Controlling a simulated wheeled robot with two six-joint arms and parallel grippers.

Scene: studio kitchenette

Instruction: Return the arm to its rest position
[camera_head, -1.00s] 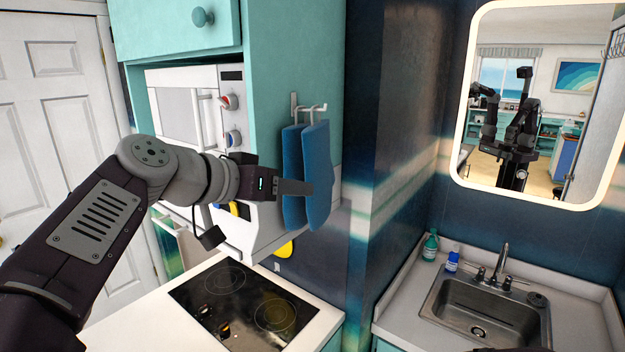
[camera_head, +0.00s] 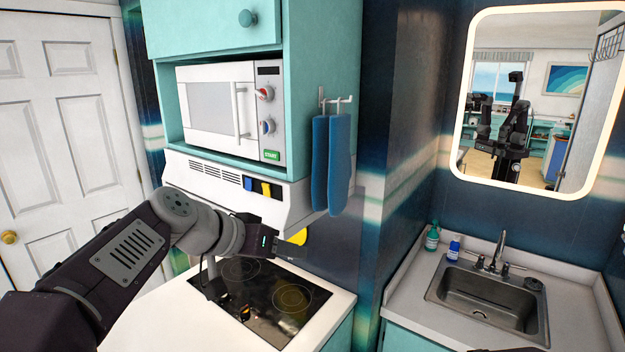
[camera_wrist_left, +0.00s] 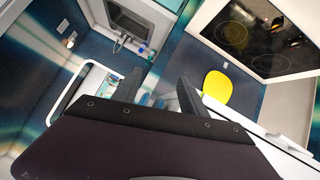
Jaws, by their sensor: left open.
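My left arm (camera_head: 135,255) comes in from the left in the head view, lowered in front of the range hood. My left gripper (camera_head: 292,247) is open and empty over the cooktop (camera_head: 300,318), near a yellow round object (camera_head: 298,237). In the left wrist view the gripper's two dark fingers (camera_wrist_left: 158,92) stand apart. The blue towels (camera_head: 331,165) hang on a wall hook above and to the right of the gripper, apart from it. My right gripper does not show.
A white microwave (camera_head: 215,110) sits in a teal cabinet above the range hood (camera_head: 235,195). A sink (camera_head: 490,298) with two small bottles beside it is at the right, under a mirror (camera_head: 540,100). A white door (camera_head: 65,130) stands at the left.

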